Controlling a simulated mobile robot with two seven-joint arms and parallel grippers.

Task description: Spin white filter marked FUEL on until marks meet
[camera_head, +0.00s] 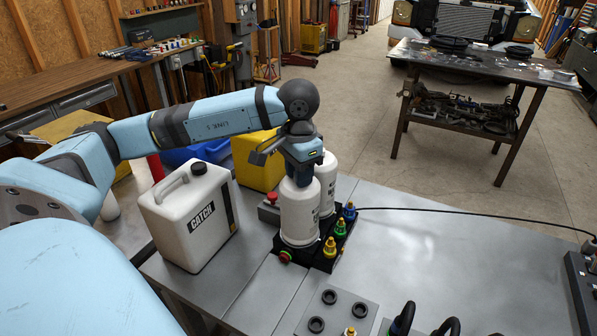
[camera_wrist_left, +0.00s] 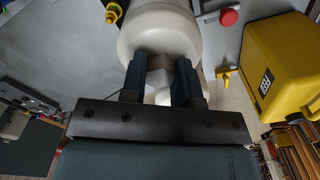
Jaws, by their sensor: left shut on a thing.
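Two white filters stand on a black block (camera_head: 318,262) on the grey bench. The front filter (camera_head: 299,218) is upright, and the rear filter (camera_head: 327,178) is partly hidden behind it and my gripper. Dark lettering on them is too small to read, so I cannot tell which says FUEL. My left gripper (camera_head: 302,176) points down at the top of the front filter. In the left wrist view, the fingers (camera_wrist_left: 163,75) are shut on a grey block-like top piece of a white filter (camera_wrist_left: 158,28). Any alignment marks are not readable. My right gripper is not in view.
A white CATCH jug (camera_head: 187,222) stands left of the filters, and a yellow container (camera_head: 257,160) stands behind. Blue, green and yellow fittings (camera_head: 340,229) line the block's right side. A plate with black rings (camera_head: 335,312) lies in front. The bench's right side is mostly clear.

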